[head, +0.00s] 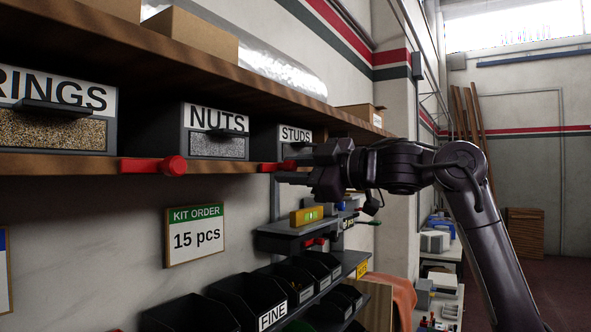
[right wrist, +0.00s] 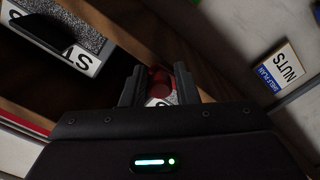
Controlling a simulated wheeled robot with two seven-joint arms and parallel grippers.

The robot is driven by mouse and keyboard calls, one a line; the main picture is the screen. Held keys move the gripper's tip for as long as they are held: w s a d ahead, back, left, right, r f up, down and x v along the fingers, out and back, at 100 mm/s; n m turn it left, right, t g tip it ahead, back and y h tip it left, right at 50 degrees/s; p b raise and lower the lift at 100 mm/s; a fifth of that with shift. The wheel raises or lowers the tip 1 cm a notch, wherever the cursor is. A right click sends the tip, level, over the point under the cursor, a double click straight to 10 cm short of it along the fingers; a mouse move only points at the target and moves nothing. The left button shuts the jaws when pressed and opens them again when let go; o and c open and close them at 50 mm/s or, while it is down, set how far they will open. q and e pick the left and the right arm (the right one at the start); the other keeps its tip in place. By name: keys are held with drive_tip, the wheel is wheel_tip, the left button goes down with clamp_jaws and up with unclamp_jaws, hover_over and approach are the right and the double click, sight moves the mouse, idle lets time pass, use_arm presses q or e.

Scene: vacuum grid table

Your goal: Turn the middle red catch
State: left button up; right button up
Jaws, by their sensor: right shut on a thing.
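A red catch (head: 277,167) sits on the front edge of the wooden shelf between the NUTS bin and the STUDS bin. My right gripper (head: 298,168) comes in from the right and is shut on this catch. In the right wrist view the catch's red knob (right wrist: 160,83) shows between the two fingers (right wrist: 158,86), partly hidden by them. Another red catch (head: 153,166) lies lengthwise along the shelf edge to the left, its round knob at its right end, untouched. My left gripper is not in view.
The RINGS bin (head: 55,133), NUTS bin (head: 215,145) and STUDS bin (head: 293,136) stand on the shelf, under a higher wooden shelf (head: 130,45). A "15 pcs" kit order card (head: 194,237) hangs below. Black bins (head: 240,292) fill the lower rack.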

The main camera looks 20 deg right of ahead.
drive_tip(key=shift+s+r, duration=0.1)
drive_tip(key=shift+r, duration=0.2)
drive_tip(key=o, duration=0.6)
drive_tip(key=shift+o, duration=1.1)
drive_tip(key=shift+a, duration=0.1)
drive_tip(key=shift+a+f, duration=0.1)
drive_tip(key=shift+a, duration=0.1)
drive_tip(key=shift+s+d+f, duration=0.1)
drive_tip(key=shift+s+d, duration=0.05)
drive_tip(key=shift+d, duration=0.05)
drive_tip(key=b+v, duration=0.4)
drive_tip(key=v, duration=0.3)
drive_tip(key=shift+s, duration=0.2)
